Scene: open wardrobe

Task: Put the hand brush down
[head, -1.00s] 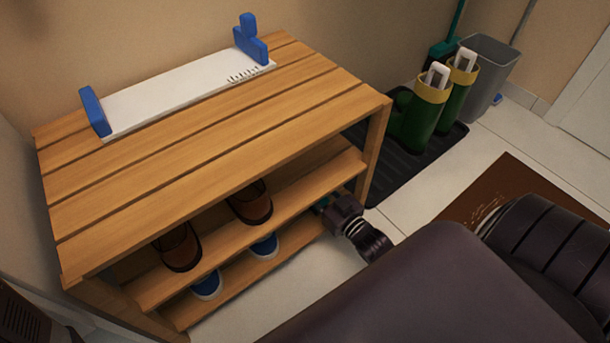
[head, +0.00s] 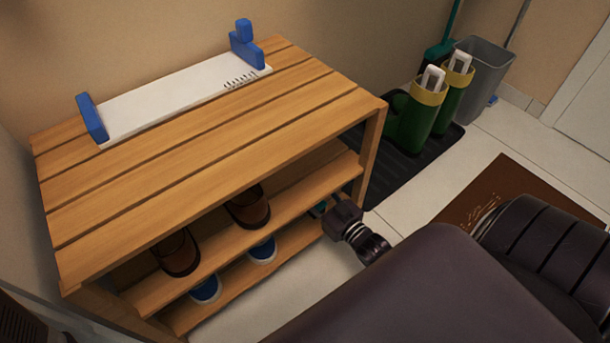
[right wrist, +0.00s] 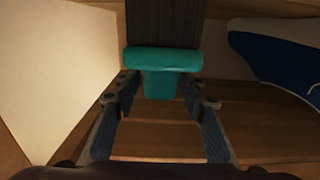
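The hand brush (right wrist: 162,62) shows in the right wrist view as a teal bar with a short teal handle and a dark bristle block behind it. It is at the lower level of the wooden shoe rack (head: 225,125). Only a small teal bit (head: 318,209) shows in the head view, beside the rack's right end. My right gripper (right wrist: 161,92) has its fingers on either side of the handle, with a narrow gap showing at each side. In the head view my right wrist reaches into the rack and hides the fingers. My left gripper is not in view.
Brown shoes (head: 249,207) stand on the upper shelf and blue shoes (head: 262,250) on the lower one. One blue shoe (right wrist: 275,65) is close right of the brush. A white-and-blue holder (head: 180,97) lies on top. Green boots (head: 420,115) stand on a black tray (head: 385,165).

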